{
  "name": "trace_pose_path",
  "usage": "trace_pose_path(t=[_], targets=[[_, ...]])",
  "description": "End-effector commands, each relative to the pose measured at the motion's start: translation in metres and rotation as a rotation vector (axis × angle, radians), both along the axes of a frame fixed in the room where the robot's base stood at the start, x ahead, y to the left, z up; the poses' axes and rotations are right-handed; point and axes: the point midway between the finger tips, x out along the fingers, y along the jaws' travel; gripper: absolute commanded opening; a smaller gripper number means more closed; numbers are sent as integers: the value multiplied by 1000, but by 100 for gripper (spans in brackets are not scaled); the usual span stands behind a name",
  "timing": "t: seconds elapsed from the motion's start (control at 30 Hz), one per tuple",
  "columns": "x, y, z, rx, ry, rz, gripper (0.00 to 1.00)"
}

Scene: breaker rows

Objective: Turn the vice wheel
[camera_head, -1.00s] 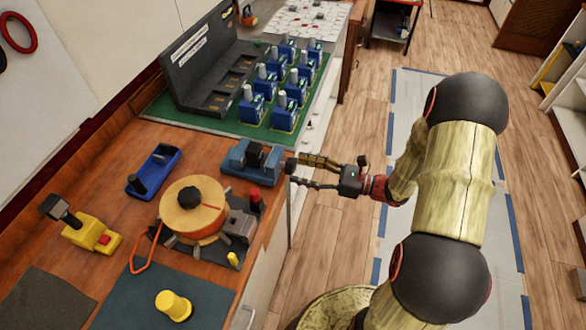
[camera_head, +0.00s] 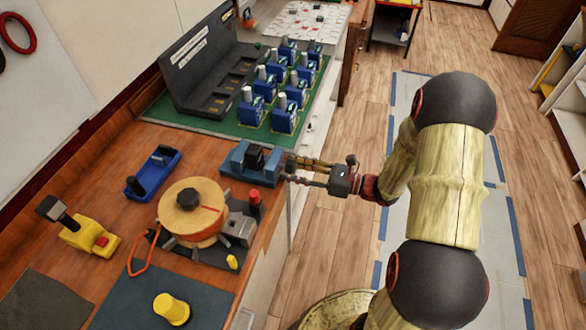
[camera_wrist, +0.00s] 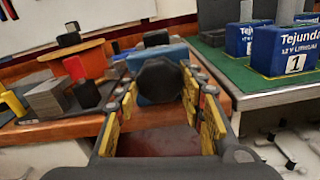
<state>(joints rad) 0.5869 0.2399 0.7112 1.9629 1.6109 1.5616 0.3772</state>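The blue vice (camera_head: 238,162) stands at the right front edge of the wooden bench, with a black block on top. In the wrist view its blue body (camera_wrist: 178,52) shows behind a dark round lobed wheel (camera_wrist: 160,80). The wheel faces me and lies between my two yellow-padded fingers. My gripper (camera_head: 290,170) reaches the vice from the right, just off the bench edge. In the wrist view the gripper (camera_wrist: 165,98) is open, with a finger on each side of the wheel. I cannot tell whether either finger touches it. The wheel is hidden in the head view.
A round orange-topped device (camera_head: 192,210) with a red-capped post (camera_head: 254,202) is nearby on the bench. A green mat (camera_head: 215,122) with several blue breakers (camera_head: 285,116) lies behind the vice. Open floor (camera_head: 335,230) lies right of the bench.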

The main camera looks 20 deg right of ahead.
Motion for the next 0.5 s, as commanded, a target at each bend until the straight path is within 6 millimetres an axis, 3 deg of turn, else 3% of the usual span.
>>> trace_pose_path(t=[0.37,0.5], targets=[[0,0,0,0,0,-1,14],[0,0,0,-14,-19,-1,14]])
